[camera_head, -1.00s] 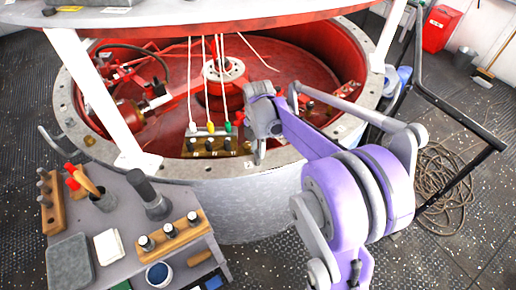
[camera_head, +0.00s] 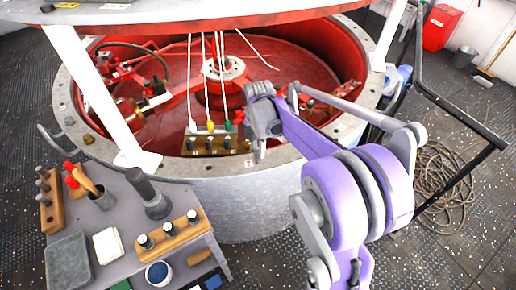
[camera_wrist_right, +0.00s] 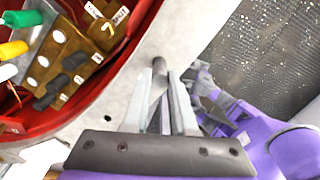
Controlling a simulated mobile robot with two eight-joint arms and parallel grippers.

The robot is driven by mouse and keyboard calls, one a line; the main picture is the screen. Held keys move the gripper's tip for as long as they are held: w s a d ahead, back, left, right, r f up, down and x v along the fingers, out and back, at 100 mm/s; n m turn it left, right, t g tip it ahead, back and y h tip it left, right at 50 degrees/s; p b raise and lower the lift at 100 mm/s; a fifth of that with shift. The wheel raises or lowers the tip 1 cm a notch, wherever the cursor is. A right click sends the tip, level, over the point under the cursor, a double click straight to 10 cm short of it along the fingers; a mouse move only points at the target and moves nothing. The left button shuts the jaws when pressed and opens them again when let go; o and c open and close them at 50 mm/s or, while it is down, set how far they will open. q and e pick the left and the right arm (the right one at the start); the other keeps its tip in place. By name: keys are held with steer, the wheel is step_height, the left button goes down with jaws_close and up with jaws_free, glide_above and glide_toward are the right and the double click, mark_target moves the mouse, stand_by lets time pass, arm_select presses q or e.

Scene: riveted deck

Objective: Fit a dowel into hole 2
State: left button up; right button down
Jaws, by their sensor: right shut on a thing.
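My right gripper (camera_head: 262,135) is over the near rim of the round red-lined tank, its fingers pointing down. In the right wrist view it is shut on a slim grey dowel (camera_wrist_right: 158,68), whose darker end shows beyond the fingertips. My left gripper is not in view.
A wooden rack (camera_head: 172,236) with several dark pegs stands on the grey side table (camera_head: 128,206). A socket block (camera_head: 192,148) with white, yellow and green plugs is inside the tank. A white post (camera_head: 95,90) rises left; coiled hose (camera_head: 443,185) lies right.

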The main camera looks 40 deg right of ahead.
steer(key=shift+f, duration=0.4)
steer(key=c, duration=0.6)
jaws_free()
steer(key=shift+c, duration=0.2)
steer(key=shift+r, duration=0.15)
step_height(320, 180, up, 11)
steer(key=shift+f, duration=0.2)
steer(key=s+a+f+m+t, duration=0.2)
steer(key=s+a+f+m, duration=0.2)
steer(key=s+a+m, duration=0.4)
steer(key=s+a+f+m+t, duration=0.3)
steer(key=s+a+f+m, duration=0.2)
steer(key=s+a+m, duration=0.3)
steer(key=m, duration=0.3)
steer(key=shift+a+m, duration=0.35)
steer(key=shift+m, duration=0.05)
